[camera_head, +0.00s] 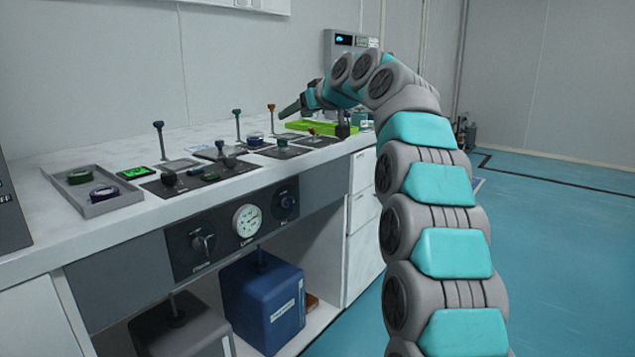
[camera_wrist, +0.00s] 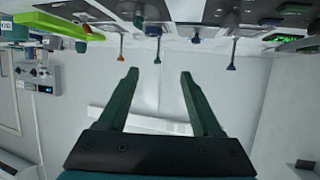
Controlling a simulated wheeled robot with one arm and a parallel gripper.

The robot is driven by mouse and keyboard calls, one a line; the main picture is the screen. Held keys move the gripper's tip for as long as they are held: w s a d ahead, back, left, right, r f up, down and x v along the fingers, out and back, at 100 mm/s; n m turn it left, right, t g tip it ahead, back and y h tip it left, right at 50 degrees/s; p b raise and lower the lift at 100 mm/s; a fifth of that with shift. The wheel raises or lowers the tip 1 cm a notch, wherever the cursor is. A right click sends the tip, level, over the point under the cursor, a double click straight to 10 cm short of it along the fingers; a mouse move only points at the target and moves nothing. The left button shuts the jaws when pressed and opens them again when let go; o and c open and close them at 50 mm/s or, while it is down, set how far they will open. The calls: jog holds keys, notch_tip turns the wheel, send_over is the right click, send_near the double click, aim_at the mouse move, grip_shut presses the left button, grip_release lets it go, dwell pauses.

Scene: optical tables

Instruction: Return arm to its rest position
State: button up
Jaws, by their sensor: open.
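My arm rises on the right of the head view and bends over to the left at the top. My gripper (camera_head: 291,108) is above the back of the bench top (camera_head: 60,228), beyond the row of small instruments. In the wrist view its two dark green fingers (camera_wrist: 159,78) stand apart with nothing between them. The gripper is open and empty. The wrist picture is upside down, with the bench along its top edge and the pale wall behind the fingers.
A grey tray (camera_head: 93,209) with round items is at the bench's left. Upright posts (camera_head: 239,128) stand near my gripper, and a green tray (camera_head: 315,127) lies beyond. A blue box (camera_head: 262,305) sits on the shelf below. The blue floor (camera_head: 560,270) at right is clear.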

jog(key=s+d+f+m+g+h, duration=0.2)
jog(key=s+d+f+g, duration=0.2)
jog(key=s+f, duration=0.9)
jog(key=s+d+f+m+g+h, duration=0.3)
jog(key=s+d+f, duration=0.6)
jog(key=s, duration=1.8)
jog(key=s+d+f+m+g+h, duration=0.2)
jog(key=s+d+f+g, duration=0.3)
jog(key=s+f, duration=1.2)
jog(key=s+d+h, duration=0.1)
jog(key=s+d, duration=0.1)
jog(key=s, duration=0.1)
jog(key=shift+g, duration=0.3)
